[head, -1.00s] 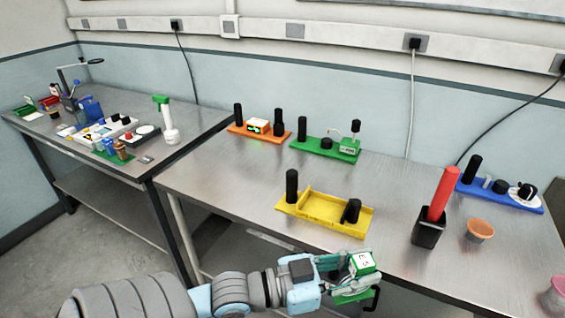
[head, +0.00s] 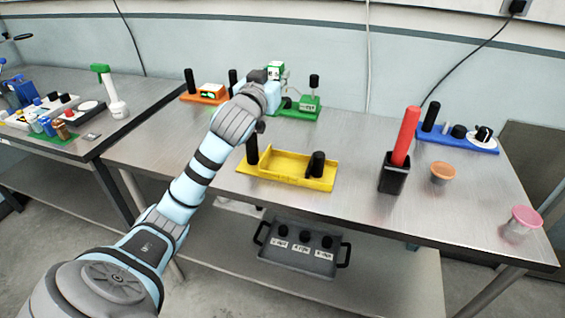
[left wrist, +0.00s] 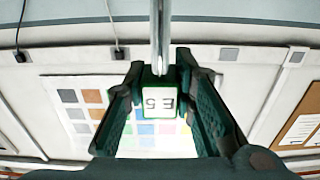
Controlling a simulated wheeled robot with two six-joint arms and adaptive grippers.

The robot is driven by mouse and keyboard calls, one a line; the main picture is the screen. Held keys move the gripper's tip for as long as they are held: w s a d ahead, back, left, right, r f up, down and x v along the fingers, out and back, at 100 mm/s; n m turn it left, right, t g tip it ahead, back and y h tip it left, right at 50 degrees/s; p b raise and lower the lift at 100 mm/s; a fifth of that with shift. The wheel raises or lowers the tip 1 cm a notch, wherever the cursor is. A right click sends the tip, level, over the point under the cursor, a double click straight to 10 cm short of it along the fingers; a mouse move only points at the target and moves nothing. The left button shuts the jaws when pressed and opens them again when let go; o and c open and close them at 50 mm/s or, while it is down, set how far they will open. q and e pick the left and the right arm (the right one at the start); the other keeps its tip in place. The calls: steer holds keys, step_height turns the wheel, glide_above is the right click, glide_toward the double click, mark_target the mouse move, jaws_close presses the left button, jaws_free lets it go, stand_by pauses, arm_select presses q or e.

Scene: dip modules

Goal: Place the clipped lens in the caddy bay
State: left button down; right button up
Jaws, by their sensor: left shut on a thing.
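My left gripper (head: 274,80) reaches across the bench to the back, over the left end of the green module (head: 306,112). It is shut on a small green block with a white face (head: 277,69). In the left wrist view the block (left wrist: 160,103) sits between both fingers (left wrist: 158,85), its face marked E5 upside down. A metal rod (left wrist: 160,35) runs down the picture to the block; I cannot tell whether they are joined. No lens shows clearly. A dark tray (head: 290,262) with several black knobs and white labels lies on the lower shelf; I cannot tell whether it is the caddy.
A yellow module (head: 290,165) with a low-walled bay and black posts stands mid-bench. An orange module (head: 203,98) is behind it, a blue module (head: 457,140) at right.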

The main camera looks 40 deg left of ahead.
arm_select(q)
step_height(320, 180, down, 19)
steer(key=b, duration=0.5)
steer(key=shift+r, duration=0.25)
steer(key=c, duration=1.3)
jaws_free()
steer(key=shift+c, duration=0.2)
steer(key=p+v, duration=0.1)
steer(key=v, duration=1.1)
steer(key=shift+w, duration=0.1)
